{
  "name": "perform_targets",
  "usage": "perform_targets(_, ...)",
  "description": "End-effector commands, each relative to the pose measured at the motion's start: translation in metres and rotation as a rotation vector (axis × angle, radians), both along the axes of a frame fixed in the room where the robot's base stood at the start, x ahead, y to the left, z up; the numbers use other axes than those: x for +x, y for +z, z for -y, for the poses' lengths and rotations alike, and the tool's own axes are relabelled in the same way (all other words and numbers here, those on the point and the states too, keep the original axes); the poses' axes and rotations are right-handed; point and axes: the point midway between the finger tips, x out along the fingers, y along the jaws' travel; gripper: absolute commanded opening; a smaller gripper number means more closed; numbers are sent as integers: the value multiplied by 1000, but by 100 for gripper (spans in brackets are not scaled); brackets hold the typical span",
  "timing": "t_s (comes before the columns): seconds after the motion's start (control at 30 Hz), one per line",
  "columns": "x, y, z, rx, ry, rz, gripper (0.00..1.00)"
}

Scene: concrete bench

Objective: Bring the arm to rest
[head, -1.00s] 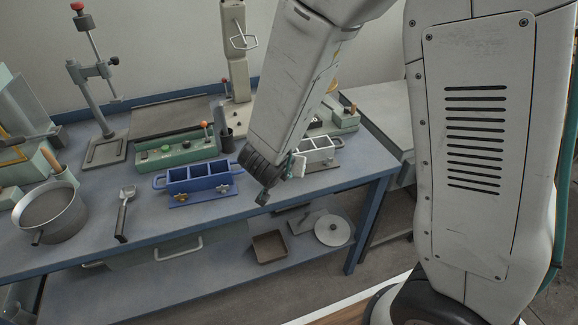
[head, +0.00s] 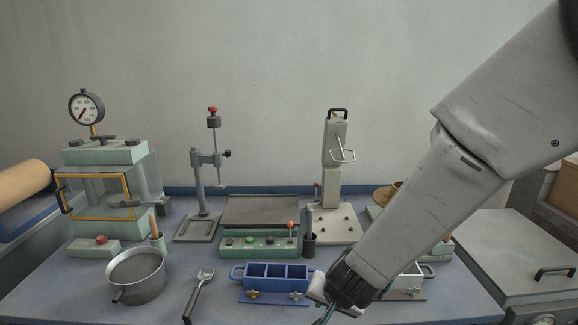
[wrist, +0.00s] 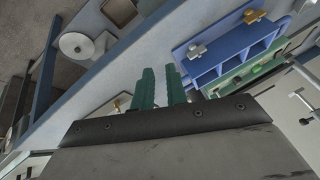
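My gripper (head: 324,314) is low in the head view, at the end of my arm, which slopes down from the upper right. The blue mould (wrist: 232,50) lies beyond the fingers to the right in that view. My arm hides part of a light grey mould (head: 412,282) in the head view.
On the bench (head: 60,292) stand a pan (head: 138,275), a scoop (head: 198,294), a gauge press (head: 105,152), a red-knobbed stand (head: 200,185), a green control box (head: 255,245) and a white tester (head: 335,190). The wrist view shows a lower shelf with a white disc (wrist: 76,46).

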Motion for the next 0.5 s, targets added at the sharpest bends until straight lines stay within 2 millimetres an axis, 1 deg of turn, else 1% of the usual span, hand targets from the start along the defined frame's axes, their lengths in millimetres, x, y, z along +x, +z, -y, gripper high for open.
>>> perform_targets(0.03,-9,16,-10,61,74,-32,14)
perform_targets(0.1,-30,36,-19,124,186,-99,14)
perform_targets(0.17,-51,55,-18,152,277,-160,14)
perform_targets(0.2,-66,68,-13,157,331,-201,14)
perform_targets(0.27,-89,87,0,144,400,-262,14)
perform_targets(0.3,-104,98,12,125,435,-300,14)
perform_targets(0.37,-125,114,32,83,474,-351,14)
perform_targets(0.4,-138,124,47,50,489,-383,14)
perform_targets(0.47,-157,139,71,-6,498,-423,14)
perform_targets(0.5,-169,149,88,-46,497,-444,14)
